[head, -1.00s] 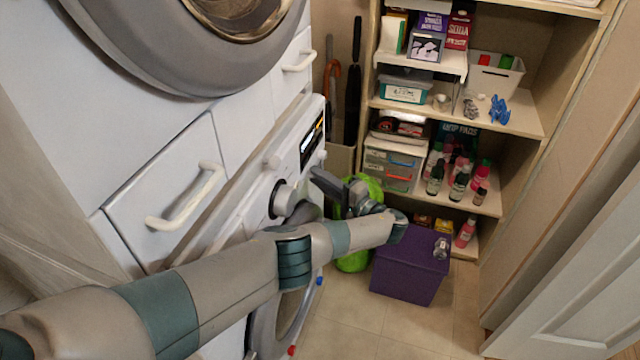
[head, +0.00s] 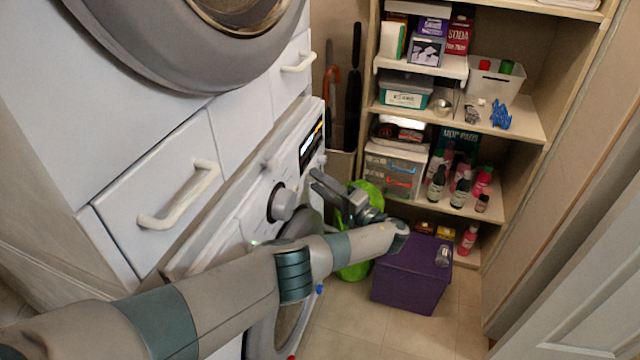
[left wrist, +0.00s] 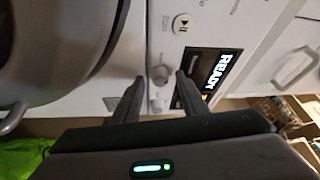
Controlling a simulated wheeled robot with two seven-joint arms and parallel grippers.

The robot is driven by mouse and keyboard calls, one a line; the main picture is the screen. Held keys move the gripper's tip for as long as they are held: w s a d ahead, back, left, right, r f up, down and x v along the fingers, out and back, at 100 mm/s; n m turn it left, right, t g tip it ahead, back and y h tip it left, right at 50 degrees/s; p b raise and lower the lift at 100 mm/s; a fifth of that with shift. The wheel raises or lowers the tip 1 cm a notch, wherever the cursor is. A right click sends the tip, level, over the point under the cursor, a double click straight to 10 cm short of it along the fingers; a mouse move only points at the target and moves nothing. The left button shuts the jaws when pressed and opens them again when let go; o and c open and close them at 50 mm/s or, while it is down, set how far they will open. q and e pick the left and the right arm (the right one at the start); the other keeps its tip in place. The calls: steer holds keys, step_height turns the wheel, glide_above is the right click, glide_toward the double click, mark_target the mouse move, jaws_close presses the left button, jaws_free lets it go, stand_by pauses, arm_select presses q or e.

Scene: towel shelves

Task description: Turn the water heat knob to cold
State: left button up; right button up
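The lower white machine has a control panel with a large round dial (head: 282,203) and a dark display (head: 311,142). In the left wrist view, the display (left wrist: 205,72) reads "READY", and two small pale knobs, an upper one (left wrist: 160,75) and a lower one (left wrist: 157,105), are on the panel beside it. I cannot read which one is for water heat. My left gripper (head: 315,181) is in front of the panel, right of the dial. In the left wrist view its fingers (left wrist: 160,80) are apart, and the small knobs show between them. I cannot tell if they touch. My right gripper is not in view.
A second machine with a round door (head: 240,15) is above. A drawer handle (head: 180,195) sticks out at left. A purple box (head: 412,275) and a green item (head: 355,270) stand on the floor beyond my arm. Shelves with bottles are at the back right.

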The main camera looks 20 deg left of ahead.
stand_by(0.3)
arm_select(q)
steer(key=b+v, duration=0.3)
steer(key=v, duration=1.4)
steer(key=shift+d, duration=0.15)
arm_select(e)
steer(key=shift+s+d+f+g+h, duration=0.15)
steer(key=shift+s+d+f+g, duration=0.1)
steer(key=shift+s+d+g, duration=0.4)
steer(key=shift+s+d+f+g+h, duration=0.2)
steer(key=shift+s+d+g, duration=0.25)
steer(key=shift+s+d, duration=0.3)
arm_select(q)
steer(key=shift+s, duration=0.15)
